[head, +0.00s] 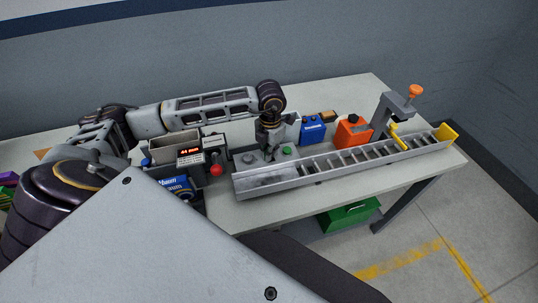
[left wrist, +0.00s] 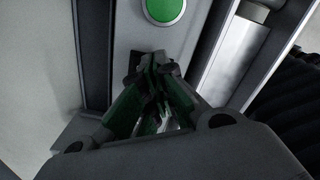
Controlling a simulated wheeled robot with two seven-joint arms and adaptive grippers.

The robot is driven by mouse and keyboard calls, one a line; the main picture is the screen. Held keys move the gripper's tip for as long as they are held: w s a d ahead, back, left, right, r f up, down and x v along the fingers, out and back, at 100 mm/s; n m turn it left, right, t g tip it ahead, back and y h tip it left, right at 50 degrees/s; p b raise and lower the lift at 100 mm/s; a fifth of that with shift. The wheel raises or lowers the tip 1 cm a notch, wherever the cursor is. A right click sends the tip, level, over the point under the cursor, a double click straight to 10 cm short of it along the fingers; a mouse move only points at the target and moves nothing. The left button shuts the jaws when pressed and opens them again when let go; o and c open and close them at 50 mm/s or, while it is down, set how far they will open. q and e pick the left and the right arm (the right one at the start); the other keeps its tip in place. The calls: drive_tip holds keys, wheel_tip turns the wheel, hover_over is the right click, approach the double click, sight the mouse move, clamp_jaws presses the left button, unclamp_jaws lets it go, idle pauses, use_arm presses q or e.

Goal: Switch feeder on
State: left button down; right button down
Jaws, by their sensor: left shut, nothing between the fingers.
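A green round button (head: 287,151) sits on a light housing beside a long grey metal trough (head: 255,184) on the table. In the left wrist view the green button (left wrist: 165,9) is at the top edge, on a pale plate and partly cut off. My left gripper (head: 269,156) points down just left of the button in the head view. In the left wrist view the fingertips (left wrist: 160,62) are shut and empty, a little short of the button in the picture. I cannot tell whether they touch the plate. My right gripper is not in view.
An orange container (head: 353,132) and a blue box (head: 312,131) stand behind the trough. A clamp-like post with an orange knob (head: 415,91) rises at the right. A device with a red display (head: 190,152) and a red knob (head: 216,170) stands left. A green bin (head: 348,216) is below.

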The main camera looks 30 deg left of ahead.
use_arm(q)
drive_tip(key=shift+f, duration=0.2)
drive_tip(key=shift+r, duration=0.1)
idle(0.4)
drive_tip(key=shift+r+p, duration=1.55)
drive_tip(key=shift+r, duration=1.9)
drive_tip(key=shift+f, duration=0.1)
